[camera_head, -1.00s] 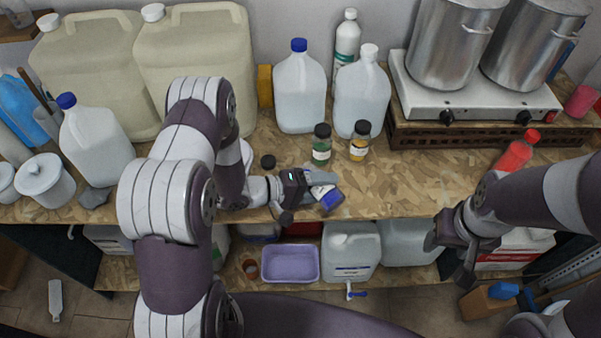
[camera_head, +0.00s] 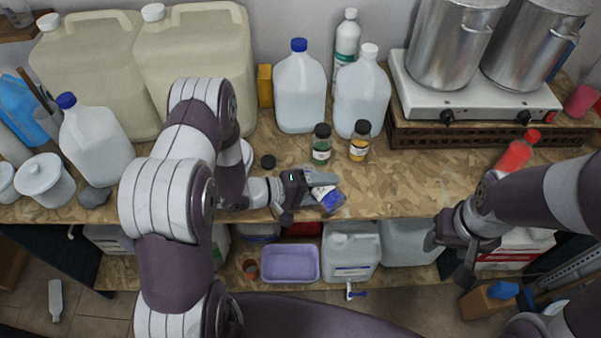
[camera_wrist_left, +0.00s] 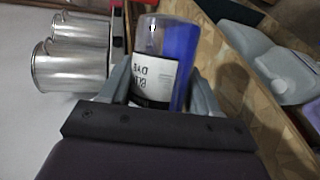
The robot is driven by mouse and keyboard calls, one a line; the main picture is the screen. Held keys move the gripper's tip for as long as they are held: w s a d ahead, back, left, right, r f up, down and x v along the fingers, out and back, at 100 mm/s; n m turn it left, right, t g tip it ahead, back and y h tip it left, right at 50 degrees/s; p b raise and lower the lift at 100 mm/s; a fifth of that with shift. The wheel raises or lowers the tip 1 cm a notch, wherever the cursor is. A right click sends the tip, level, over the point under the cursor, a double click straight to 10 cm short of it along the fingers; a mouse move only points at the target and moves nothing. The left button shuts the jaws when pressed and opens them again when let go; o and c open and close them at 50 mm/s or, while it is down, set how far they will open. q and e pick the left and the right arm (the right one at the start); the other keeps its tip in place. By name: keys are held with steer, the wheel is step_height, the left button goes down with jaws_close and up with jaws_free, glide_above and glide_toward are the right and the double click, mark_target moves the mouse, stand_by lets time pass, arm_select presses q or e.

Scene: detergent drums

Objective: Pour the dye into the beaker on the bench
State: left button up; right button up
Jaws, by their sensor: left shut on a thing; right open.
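My left gripper (camera_head: 318,187) is shut on a small clear bottle of blue dye (camera_head: 331,201), held above the bench's front edge. In the left wrist view the bottle (camera_wrist_left: 178,60) sits between both fingers. Its white label reads upside down as blue dye, and the blue liquid lies along one side, so the bottle is tipped over. A black cap (camera_head: 268,162) lies on the bench left of the gripper. I cannot make out a beaker; a white rounded thing (camera_head: 247,153) is partly hidden behind my left arm. My right gripper (camera_head: 453,258) is open and empty, in front of the bench.
Green (camera_head: 321,146) and yellow (camera_head: 359,142) dye bottles stand capped behind the held bottle. Clear jugs (camera_head: 300,95) and large canisters (camera_head: 195,55) line the back. A hotplate (camera_head: 480,100) with pots is at right. The bench (camera_head: 410,190) right of the held bottle is clear.

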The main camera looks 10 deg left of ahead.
stand_by(0.6)
arm_select(q)
steer(key=shift+r+n+h, duration=0.15)
steer(key=shift+n+h, duration=0.15)
steer(key=shift+n, duration=0.1)
stand_by(0.6)
steer(key=shift+m+y, duration=0.4)
steer(key=shift+m, duration=0.1)
steer(key=shift+s+d+f+m+y+b, duration=0.15)
steer(key=shift+f+m+y+b, duration=0.15)
steer(key=shift+f+m+b, duration=0.35)
steer(key=shift+s+f, duration=0.1)
steer(key=shift+s+d+f+y+b, duration=0.15)
steer(key=shift+f+b, duration=0.15)
steer(key=shift+b, duration=0.15)
steer(key=shift+d+f+y+b, duration=0.15)
steer(key=shift+f+b, duration=0.15)
steer(key=shift+b, duration=0.15)
steer(key=shift+m+t, duration=0.3)
steer(key=shift+m, duration=0.15)
steer(key=shift+a+r+y+p, duration=0.1)
steer(key=shift+r+y+p, duration=0.25)
steer(key=shift+p, duration=0.2)
steer(key=shift+f+m, duration=0.1)
steer(key=shift+m, duration=0.3)
